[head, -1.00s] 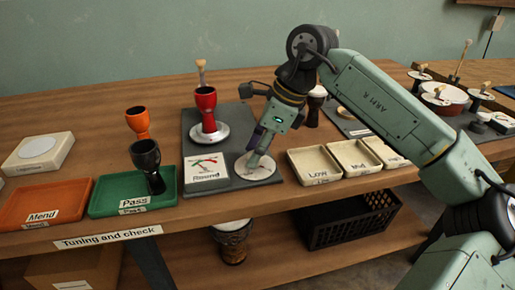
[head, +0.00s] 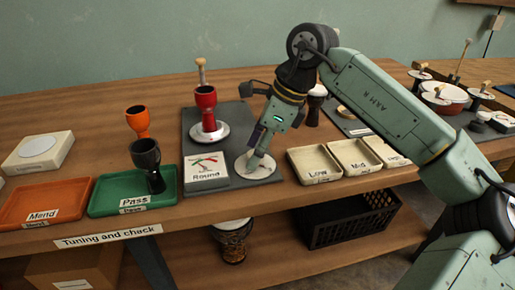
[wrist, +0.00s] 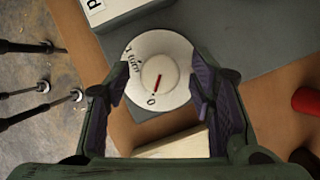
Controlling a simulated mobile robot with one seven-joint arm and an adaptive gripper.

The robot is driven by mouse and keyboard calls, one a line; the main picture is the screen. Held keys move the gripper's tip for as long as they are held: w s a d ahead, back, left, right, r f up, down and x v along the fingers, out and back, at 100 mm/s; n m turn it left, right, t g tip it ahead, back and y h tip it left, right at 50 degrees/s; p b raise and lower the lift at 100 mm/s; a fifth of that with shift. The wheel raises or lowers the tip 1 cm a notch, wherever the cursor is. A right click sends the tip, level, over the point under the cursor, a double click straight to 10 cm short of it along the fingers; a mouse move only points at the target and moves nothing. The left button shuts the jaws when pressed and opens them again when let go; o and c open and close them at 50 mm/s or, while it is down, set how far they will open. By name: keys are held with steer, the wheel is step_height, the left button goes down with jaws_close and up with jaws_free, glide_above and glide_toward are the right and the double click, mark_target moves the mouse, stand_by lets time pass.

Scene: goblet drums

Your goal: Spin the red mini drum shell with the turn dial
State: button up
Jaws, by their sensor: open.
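The red mini drum shell (head: 206,98) stands upright on a round silver plate (head: 222,131) on a dark grey mat. The turn dial (head: 264,171) is a pale disc at the mat's front right. In the wrist view the dial (wrist: 176,48) has a round white knob (wrist: 164,68) with a red line running toward the "0" mark; "1 turn" is printed at left. My gripper (head: 258,150) is over the dial, pointing down. In the wrist view my gripper (wrist: 160,80) is open, its fingers on either side of the knob; I cannot tell whether they touch it.
A gauge card reading "Round" (head: 207,175) is left of the dial. Cream trays (head: 313,178) stand close on the right. A green Pass tray (head: 105,207) holds a black shell (head: 147,155); an orange shell (head: 137,118) is behind. An orange Mend tray (head: 60,187) is far left.

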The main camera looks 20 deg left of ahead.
steer(key=v, duration=1.2)
steer(key=shift+a, duration=0.1)
